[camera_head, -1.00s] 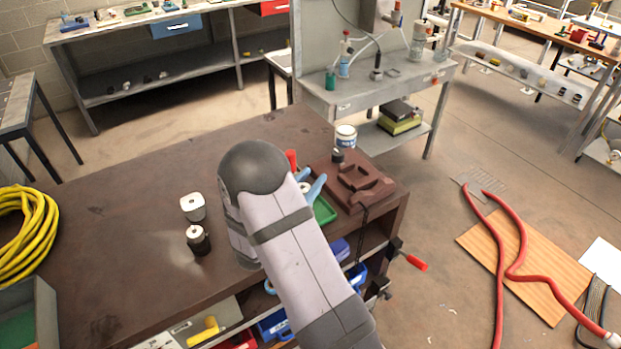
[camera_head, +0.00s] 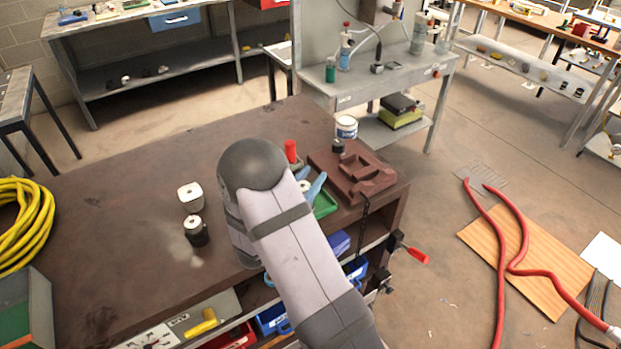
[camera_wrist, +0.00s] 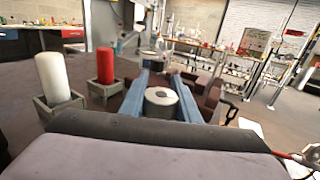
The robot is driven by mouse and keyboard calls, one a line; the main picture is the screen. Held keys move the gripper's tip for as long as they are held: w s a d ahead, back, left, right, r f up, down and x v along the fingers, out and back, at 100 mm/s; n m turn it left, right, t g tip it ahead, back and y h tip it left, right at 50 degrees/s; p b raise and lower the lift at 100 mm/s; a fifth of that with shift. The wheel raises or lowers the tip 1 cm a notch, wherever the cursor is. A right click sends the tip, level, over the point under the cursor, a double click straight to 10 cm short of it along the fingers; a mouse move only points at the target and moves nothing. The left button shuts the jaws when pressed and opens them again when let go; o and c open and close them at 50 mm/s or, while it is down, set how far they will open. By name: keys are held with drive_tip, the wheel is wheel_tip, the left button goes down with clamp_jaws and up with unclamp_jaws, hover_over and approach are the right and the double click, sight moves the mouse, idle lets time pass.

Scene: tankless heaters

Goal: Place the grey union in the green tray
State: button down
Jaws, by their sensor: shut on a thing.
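My gripper (camera_head: 313,188) has blue fingers and is shut on a pale grey, round union with a dark hole in its top. The union (camera_wrist: 162,97) shows between the fingers in the wrist view, and a small pale part of it (camera_head: 304,186) shows in the head view. The green tray (camera_head: 326,205) is on the bench beside the fingers in the head view, partly hidden by my arm. The union appears over or near the tray; its height above it cannot be told.
A brown fixture (camera_head: 352,175) stands right of the tray, with a dark knob-like part (camera_head: 338,146) on its far corner. A red cylinder (camera_head: 291,151) stands behind the gripper; a white cylinder (camera_wrist: 53,77) shows in the wrist view. Two pale-topped parts (camera_head: 192,197) (camera_head: 196,232) stand left.

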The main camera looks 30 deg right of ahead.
drive_tip(key=shift+f+b, duration=0.5)
drive_tip(key=shift+b, duration=0.05)
drive_tip(key=shift+s+f, duration=0.1)
drive_tip(key=shift+f, duration=0.15)
drive_tip(key=shift+s+f+b, duration=0.15)
drive_tip(key=shift+f+b, duration=0.15)
drive_tip(key=shift+b, duration=0.05)
drive_tip(key=c, duration=1.3)
unclamp_jaws()
drive_tip(key=shift+f, duration=0.1)
drive_tip(key=shift+o, duration=0.2)
drive_tip(key=shift+w+r, duration=0.2)
drive_tip(key=shift+r, duration=0.5)
wheel_tip(320, 180, up, 10)
drive_tip(key=b, duration=0.1)
